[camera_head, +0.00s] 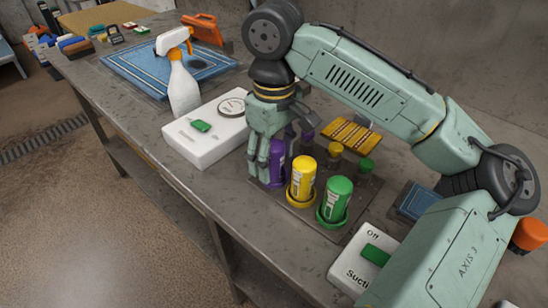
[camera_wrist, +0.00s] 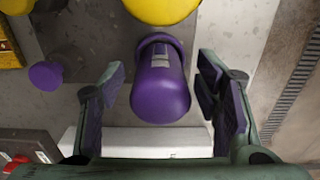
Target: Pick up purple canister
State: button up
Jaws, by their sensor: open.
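The purple canister (camera_head: 277,160) stands on a dark plate, left of the yellow canister (camera_head: 302,181) and partly hidden behind my gripper (camera_head: 262,165) in the head view. In the wrist view the purple canister (camera_wrist: 161,88) shows whole, with a pale label on its side. My gripper (camera_wrist: 165,95) is open, with one finger on each side of the purple canister. Gaps show between the fingers and the canister, so they look apart from it.
A green canister (camera_head: 335,200) stands right of the yellow one. Small purple, yellow and green knobs are behind them. A white box with a dial (camera_head: 207,128) and a spray bottle (camera_head: 183,85) are to the left. A white Suction switch box (camera_head: 365,258) is at front right.

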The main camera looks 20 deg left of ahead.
jog(key=shift+f, duration=0.55)
jog(key=c, duration=1.3)
notch_tip(320, 180, up, 10)
jog(key=shift+r, duration=0.1)
jog(key=o, duration=0.7)
jog(key=c, duration=0.6)
